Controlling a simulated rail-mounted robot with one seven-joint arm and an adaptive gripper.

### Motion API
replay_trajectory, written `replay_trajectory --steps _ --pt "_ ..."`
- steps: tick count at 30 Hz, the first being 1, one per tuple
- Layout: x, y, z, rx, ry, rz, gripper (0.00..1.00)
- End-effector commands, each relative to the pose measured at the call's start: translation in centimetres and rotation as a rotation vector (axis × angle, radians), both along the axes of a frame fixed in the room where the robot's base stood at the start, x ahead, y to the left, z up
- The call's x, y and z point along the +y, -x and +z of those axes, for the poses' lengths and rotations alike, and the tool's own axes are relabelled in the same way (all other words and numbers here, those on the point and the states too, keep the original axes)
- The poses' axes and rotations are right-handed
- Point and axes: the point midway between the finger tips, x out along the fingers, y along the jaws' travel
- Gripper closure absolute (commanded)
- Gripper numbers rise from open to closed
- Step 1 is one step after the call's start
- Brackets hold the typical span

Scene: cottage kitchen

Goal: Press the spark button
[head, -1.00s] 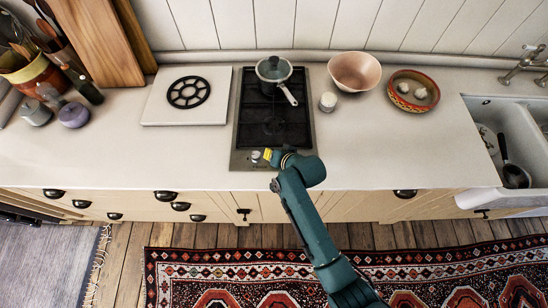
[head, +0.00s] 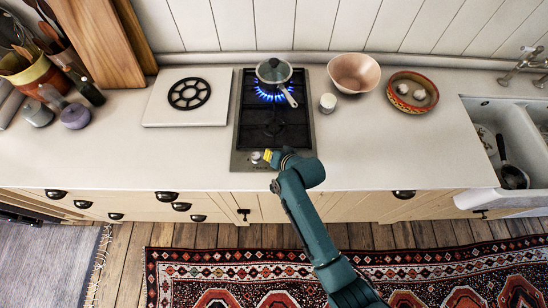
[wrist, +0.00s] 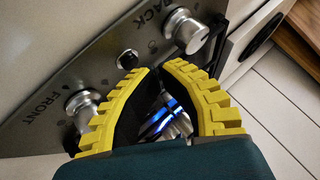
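The spark button appears to be the small dark round button (wrist: 128,58) on the metal control panel (wrist: 55,122), between the BACK knob (wrist: 186,30) and the FRONT knob (wrist: 82,103). My gripper (wrist: 157,68) has yellow ribbed fingers with their tips drawn together just beside the button; I cannot tell whether they touch it. Nothing is held between them. In the head view my gripper (head: 273,157) is at the front edge of the black hob (head: 262,113), hiding part of the panel. Blue flame (head: 268,95) burns on the back burner under the lidded saucepan (head: 274,72).
A white board with a black trivet (head: 189,92) lies to the left. The counter just right of my gripper is clear.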

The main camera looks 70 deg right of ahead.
Motion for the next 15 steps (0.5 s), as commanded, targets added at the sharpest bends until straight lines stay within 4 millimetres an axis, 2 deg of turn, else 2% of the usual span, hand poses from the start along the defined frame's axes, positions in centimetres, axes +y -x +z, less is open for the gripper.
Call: replay_trajectory --steps 5,15 --pt "0.0 0.0 0.2 0.0 0.0 0.0 1.0" --pt "0.0 0.0 3.9 0.0 0.0 0.0 1.0"
